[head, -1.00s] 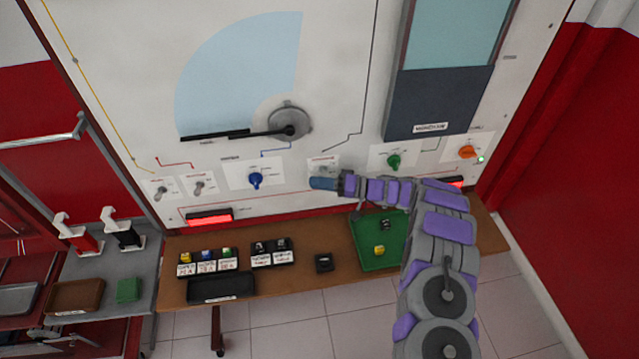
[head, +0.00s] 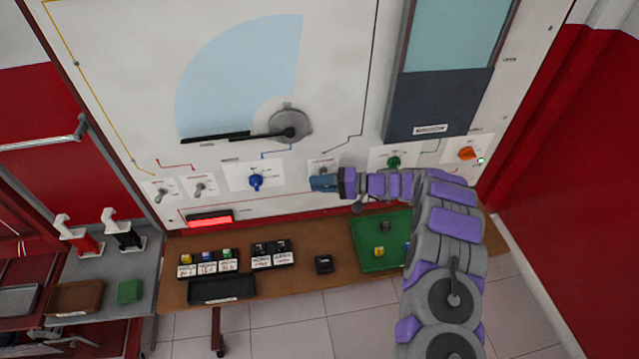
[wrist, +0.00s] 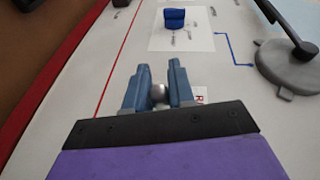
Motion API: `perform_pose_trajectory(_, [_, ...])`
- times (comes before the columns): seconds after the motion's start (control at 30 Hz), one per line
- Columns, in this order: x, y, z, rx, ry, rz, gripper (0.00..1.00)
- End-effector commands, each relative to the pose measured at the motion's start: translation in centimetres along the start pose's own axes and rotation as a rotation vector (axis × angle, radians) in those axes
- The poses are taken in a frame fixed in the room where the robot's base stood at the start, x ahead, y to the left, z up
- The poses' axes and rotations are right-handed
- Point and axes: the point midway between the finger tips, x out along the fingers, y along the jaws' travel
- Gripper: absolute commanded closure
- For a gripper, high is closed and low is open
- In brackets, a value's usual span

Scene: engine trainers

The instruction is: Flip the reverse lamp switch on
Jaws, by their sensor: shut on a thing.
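My gripper (head: 317,183) is at the lower part of the white panel (head: 350,60), in front of a small switch plate (head: 322,163). In the wrist view my gripper's two blue fingers (wrist: 158,72) stand on either side of a round metallic switch lever tip (wrist: 158,92) and are shut on it. A bit of the plate's label with a red "R" (wrist: 199,96) shows beside the right finger. The fingers hide most of this switch, and its full label and lever position cannot be read.
A blue knob (head: 256,181) and two toggle switches (head: 161,193) (head: 200,188) are left of my gripper. A green knob (head: 394,162) and an orange knob (head: 467,154) are to the right. Below stands a brown table (head: 310,288) with a green tray (head: 366,252).

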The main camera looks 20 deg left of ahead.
Motion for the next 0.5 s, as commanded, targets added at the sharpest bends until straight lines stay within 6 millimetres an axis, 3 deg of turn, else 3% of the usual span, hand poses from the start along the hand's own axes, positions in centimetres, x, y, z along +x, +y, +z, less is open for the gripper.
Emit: perform_pose_trajectory(0.5, [-0.2,-1.7,-0.5,0.340,-0.053,0.100,1.00])
